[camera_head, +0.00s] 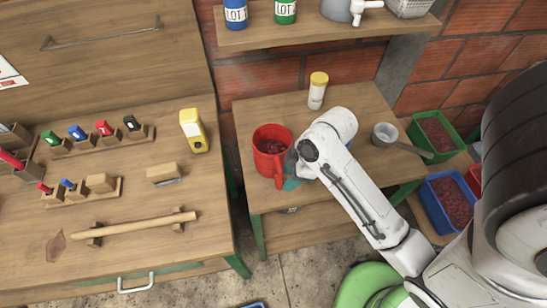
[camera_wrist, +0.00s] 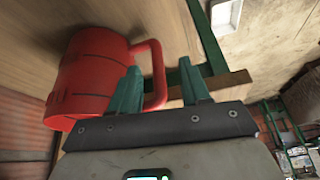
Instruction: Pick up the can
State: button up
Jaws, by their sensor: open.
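The can is a red mug-like vessel (camera_head: 268,162) with a side handle, standing upright on the small wooden table; dark red contents show inside it. It also shows in the wrist view, as a red body (camera_wrist: 92,75) turned by the camera's angle, with its handle (camera_wrist: 158,75) on the right. My gripper (camera_head: 291,172) is at the can's handle side, its teal fingers partly hidden by my wrist. In the wrist view my gripper (camera_wrist: 162,88) is open, and the handle appears between the two fingers. Whether a finger touches the handle I cannot tell.
A yellow-capped jar (camera_head: 318,92) stands behind on the same table (camera_head: 245,112), and a metal pot (camera_head: 385,134) is to the right. A green crate (camera_head: 455,128) and a blue crate (camera_head: 428,202) hold red fruit. A tool workbench (camera_head: 120,225) is left, across a gap.

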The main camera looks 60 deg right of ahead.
jog(key=shift+w+x, duration=0.2)
jog(key=shift+x, duration=0.9)
jog(key=shift+w+x, duration=0.15)
jog(key=shift+x, duration=0.9)
jog(key=shift+d+r, duration=0.1)
grip_shut()
